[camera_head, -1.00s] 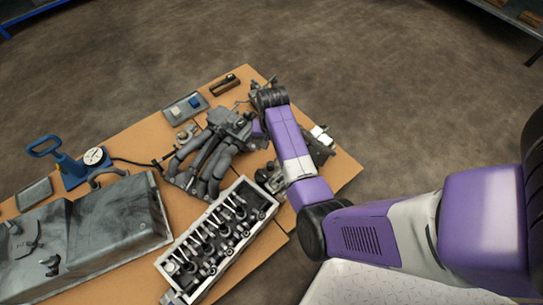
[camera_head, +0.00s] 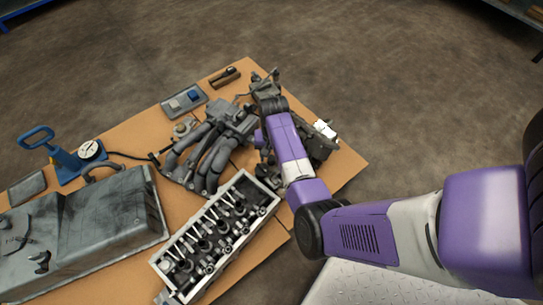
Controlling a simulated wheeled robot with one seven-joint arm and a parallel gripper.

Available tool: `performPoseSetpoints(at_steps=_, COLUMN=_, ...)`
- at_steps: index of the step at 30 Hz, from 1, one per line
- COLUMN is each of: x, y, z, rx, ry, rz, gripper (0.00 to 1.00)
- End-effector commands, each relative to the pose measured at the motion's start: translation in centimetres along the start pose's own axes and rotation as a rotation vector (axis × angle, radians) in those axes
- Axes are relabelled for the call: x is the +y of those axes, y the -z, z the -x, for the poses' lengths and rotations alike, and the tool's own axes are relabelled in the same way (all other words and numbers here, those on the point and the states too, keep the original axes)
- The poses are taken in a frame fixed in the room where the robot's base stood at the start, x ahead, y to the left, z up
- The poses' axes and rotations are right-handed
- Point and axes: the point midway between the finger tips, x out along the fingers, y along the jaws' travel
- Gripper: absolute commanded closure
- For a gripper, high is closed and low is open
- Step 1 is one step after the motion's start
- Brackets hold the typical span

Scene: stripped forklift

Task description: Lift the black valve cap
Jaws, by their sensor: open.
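The black valve cap cannot be made out; no part in view can be told as it. My purple and white arm (camera_head: 290,150) reaches in from the right over the far right part of the workbench. Its black wrist (camera_head: 268,105) hangs over the bench near a dark metal part with thin prongs (camera_head: 267,78).
The cardboard-topped bench (camera_head: 275,222) holds a cylinder head (camera_head: 215,240), a grey manifold (camera_head: 210,148), a blue hand pump with gauge (camera_head: 75,160), a large grey tank (camera_head: 110,220), a small tray (camera_head: 184,100) and an open box (camera_head: 225,77). Open floor lies beyond.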

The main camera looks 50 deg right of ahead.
Motion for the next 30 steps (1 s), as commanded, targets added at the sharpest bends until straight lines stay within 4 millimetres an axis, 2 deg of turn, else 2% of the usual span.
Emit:
performPoseSetpoints(at_steps=4, x=-0.01, y=0.01, z=0.05, rx=0.000, ry=0.000, rz=0.000, gripper=0.55)
performPoseSetpoints(at_steps=11, x=-0.01, y=0.01, z=0.06, rx=0.000, ry=0.000, rz=0.000, gripper=1.00)
performPoseSetpoints(at_steps=30, x=0.04, y=0.01, z=0.05, rx=0.000, ry=0.000, rz=-0.001, gripper=1.00)
